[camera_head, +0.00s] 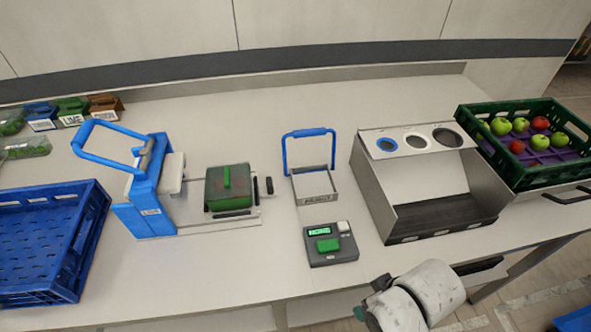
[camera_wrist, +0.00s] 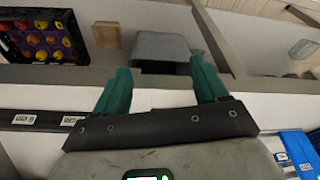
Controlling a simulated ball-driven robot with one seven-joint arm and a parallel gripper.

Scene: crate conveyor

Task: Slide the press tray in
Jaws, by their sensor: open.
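The blue press (camera_head: 150,195) with its looped handle stands left of the middle of the table in the head view. Its pale press tray (camera_head: 190,219) sticks out to the right of the press. A green lidded box (camera_head: 228,188) sits on or over the tray; its base is partly hidden. My gripper (camera_wrist: 160,78) is open and empty, with two green fingers spread apart in the wrist view. In the head view my arm is at the lower right, well away from the press and tray.
A blue crate (camera_head: 88,236) stands left of the press. A small scale (camera_head: 330,248), a blue-handled frame (camera_head: 315,199) and a grey sorting chute (camera_head: 425,225) stand to the right. A green crate of apples (camera_head: 500,166) is at the far right. The table's front strip is mostly clear.

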